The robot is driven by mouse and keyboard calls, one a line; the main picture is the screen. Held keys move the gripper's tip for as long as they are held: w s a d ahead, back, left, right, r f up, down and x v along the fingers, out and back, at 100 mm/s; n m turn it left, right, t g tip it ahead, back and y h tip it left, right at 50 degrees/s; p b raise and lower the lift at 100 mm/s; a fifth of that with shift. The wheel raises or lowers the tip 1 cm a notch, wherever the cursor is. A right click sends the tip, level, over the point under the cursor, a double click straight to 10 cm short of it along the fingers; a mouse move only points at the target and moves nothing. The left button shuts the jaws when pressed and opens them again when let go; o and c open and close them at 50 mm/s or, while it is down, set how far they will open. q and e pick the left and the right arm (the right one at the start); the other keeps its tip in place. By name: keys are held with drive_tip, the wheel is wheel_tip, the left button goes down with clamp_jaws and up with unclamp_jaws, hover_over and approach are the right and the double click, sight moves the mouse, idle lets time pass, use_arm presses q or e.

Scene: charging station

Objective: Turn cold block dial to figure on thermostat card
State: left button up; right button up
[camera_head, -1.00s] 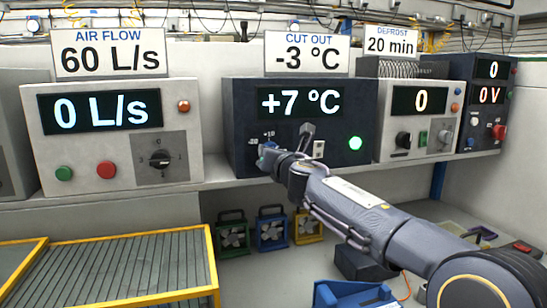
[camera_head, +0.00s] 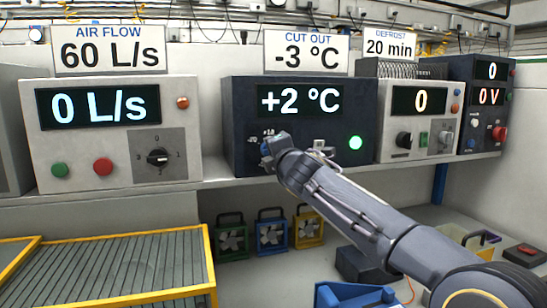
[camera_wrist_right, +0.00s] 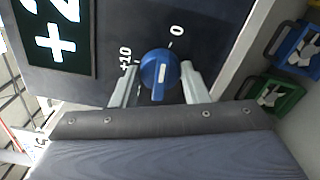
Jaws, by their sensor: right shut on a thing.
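The cold block (camera_head: 240,120) is a dark box on the shelf, and its display (camera_head: 300,100) reads +2 °C. The thermostat card (camera_head: 306,53) above it reads CUT OUT -3 °C. The blue dial (camera_wrist_right: 160,72) with a pale pointer line sits between my right gripper's two fingers in the right wrist view, with marks +10 and 0 beside it. My right gripper (camera_wrist_right: 160,88) is shut on the dial. In the head view my right wrist hides most of the dial. My left gripper is not in view.
A white box reading 0 L/s (camera_head: 100,107) stands to the left under a 60 L/s card. A defrost box (camera_head: 420,100) stands to the right. Small fans (camera_head: 271,232) sit below the shelf. A yellow-framed rack (camera_head: 120,270) is at the lower left.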

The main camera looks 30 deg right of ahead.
drive_tip(key=shift+f+m+b, duration=0.15)
drive_tip(key=shift+m+b, duration=1.9)
drive_tip(key=shift+m, duration=2.15)
drive_tip(key=o, duration=1)
drive_tip(key=shift+c, duration=0.2)
